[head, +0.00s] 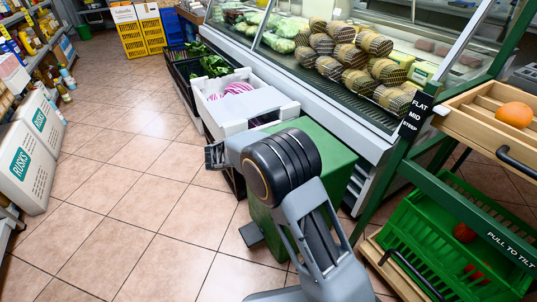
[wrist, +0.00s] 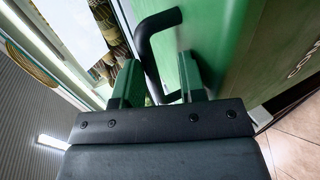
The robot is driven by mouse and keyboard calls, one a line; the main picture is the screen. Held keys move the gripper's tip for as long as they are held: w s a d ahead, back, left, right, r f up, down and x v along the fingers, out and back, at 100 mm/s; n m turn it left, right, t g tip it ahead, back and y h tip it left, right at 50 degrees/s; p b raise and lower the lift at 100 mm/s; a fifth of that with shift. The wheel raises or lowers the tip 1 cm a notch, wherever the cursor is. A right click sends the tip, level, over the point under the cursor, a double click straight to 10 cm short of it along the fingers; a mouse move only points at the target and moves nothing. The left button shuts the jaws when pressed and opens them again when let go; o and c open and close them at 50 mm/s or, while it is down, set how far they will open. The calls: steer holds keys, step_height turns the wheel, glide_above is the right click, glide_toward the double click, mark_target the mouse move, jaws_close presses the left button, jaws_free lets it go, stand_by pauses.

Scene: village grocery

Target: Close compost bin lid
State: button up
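The compost bin is a green box (head: 322,148) in front of the glass counter, partly hidden behind my arm. A dark pedal-like piece (head: 251,235) sticks out low at its left. In the wrist view a green panel (wrist: 232,50) with partly cut-off pale lettering fills the right, and a black bar handle (wrist: 146,45) stands out from the green surface. My gripper (wrist: 160,82) is at the handle with its two fingers apart. The lower part of the handle shows between them, with a visible gap. My fingers are hidden in the head view. I cannot tell how far the lid stands open.
White crates (head: 286,112) stand just behind the bin, along the glass counter (head: 372,122). A green rack (head: 372,215) with a tilted green crate (head: 415,225) is close on the right. White Rusks packs (head: 24,165) stand at the left. The tiled aisle (head: 140,205) is clear.

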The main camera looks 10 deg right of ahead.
steer(key=p+v, duration=0.3)
steer(key=v, duration=1)
steer(key=shift+a+p, duration=0.25)
steer(key=shift+p, duration=0.1)
steer(key=shift+r, duration=0.1)
steer(key=s+d+r+m+g+y+p, duration=0.1)
steer(key=s+d+r+g+y+p, duration=0.15)
steer(key=d+r+p, duration=0.55)
steer(key=s+d+r+g+y+p, duration=0.15)
steer(key=s+d+r+p, duration=0.35)
steer(key=r, duration=0.5)
steer(key=s+d+r+m+t+y+p, duration=0.1)
steer(key=s+r+y+p, duration=0.3)
steer(key=r+p, duration=0.5)
steer(key=s+d+r+m+t+y+p, duration=0.1)
steer(key=s+d+r+t+y+p, duration=0.1)
steer(key=s+r+p, duration=0.7)
steer(key=d+y, duration=0.1)
steer(key=y, duration=0.1)
steer(key=shift+s+d+r+m+y+p, duration=0.15)
steer(key=shift+s+d+m+y+p, duration=0.15)
steer(key=shift+d+m+y, duration=0.1)
